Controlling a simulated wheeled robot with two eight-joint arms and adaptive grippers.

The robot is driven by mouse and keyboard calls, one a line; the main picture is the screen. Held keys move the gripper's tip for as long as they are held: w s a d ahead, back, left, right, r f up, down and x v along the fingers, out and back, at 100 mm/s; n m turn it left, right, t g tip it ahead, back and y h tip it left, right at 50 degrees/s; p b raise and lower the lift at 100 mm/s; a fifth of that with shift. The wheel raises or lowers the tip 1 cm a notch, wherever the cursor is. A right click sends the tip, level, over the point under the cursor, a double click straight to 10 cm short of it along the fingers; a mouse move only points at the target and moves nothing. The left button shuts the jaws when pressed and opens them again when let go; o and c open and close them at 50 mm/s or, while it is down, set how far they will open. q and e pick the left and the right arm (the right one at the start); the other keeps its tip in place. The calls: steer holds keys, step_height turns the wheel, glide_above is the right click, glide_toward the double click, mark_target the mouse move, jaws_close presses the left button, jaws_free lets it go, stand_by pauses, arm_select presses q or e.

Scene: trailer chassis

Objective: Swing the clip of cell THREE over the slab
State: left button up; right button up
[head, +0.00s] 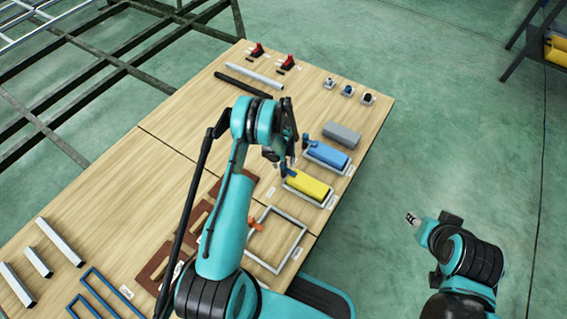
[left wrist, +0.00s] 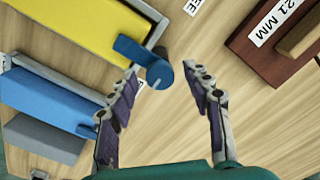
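The yellow slab (head: 307,185) lies in a grey-framed cell near the table's right edge. It fills the upper left of the left wrist view (left wrist: 85,28). A blue clip (left wrist: 150,60) with a round barrel sits at the slab's end corner; its flat arm reaches the slab's edge. A label partly reading "EE" (left wrist: 194,8) is beside this cell. My left gripper (left wrist: 160,72) is open, its fingertips on either side of the clip's barrel, with no clear contact. In the head view my left arm partly hides this spot. My right gripper (head: 411,218) is off the table, its fingers unclear.
A blue slab (head: 327,156) in its cell and a grey slab (head: 342,135) lie beyond the yellow one. An empty grey frame (head: 292,222) with an orange clip (head: 255,224) is on the near side. Brown blocks (left wrist: 275,45) lie at the wrist view's right.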

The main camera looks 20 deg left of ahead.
arm_select(q)
step_height(320, 180, up, 12)
stand_by(0.6)
stand_by(0.4)
